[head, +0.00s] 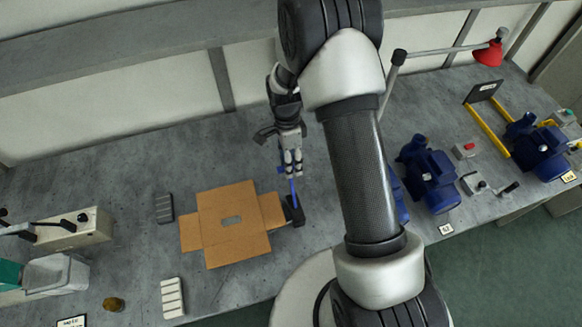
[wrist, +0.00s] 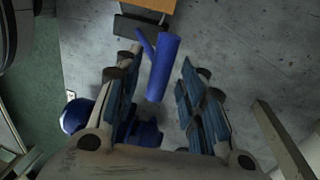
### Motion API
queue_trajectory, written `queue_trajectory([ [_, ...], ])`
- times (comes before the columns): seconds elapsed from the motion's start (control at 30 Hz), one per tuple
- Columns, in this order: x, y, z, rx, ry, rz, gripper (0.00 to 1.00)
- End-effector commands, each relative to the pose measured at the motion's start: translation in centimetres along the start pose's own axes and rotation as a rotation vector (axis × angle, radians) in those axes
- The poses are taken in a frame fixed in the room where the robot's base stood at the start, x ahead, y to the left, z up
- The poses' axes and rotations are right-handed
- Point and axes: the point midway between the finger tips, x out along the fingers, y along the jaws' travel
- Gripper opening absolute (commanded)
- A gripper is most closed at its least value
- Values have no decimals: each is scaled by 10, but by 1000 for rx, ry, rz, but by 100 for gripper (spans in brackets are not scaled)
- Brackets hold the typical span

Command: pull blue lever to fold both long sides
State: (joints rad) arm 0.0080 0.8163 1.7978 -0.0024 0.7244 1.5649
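The blue lever (head: 294,190) stands up from a small black base (head: 295,211) at the right side of the flat cardboard blank (head: 215,246). In the wrist view the lever (wrist: 164,66) is a blue cylinder with its free end reaching between my fingers. My gripper (head: 292,172) is above the lever, pointing down. In the wrist view my gripper (wrist: 158,72) is open, with a gap on both sides of the lever. A corner of the cardboard (wrist: 160,5) shows at the top of the wrist view. The cardboard lies flat with flaps spread.
Blue pumps (head: 428,176) (head: 540,146) stand at the right. A red lamp on a jointed arm (head: 488,54) is at the back right. Bare grey table lies behind the cardboard.

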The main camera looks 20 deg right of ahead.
Motion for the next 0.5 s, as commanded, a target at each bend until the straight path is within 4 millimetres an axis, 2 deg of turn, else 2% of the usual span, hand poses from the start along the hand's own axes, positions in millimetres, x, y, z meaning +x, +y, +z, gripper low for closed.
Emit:
queue_trajectory([
  [0.03,8,0,0,0,0,2,37],
  [0.2,19,0,0,0,0,0,37],
  [0.5,20,0,0,0,0,0,37],
])
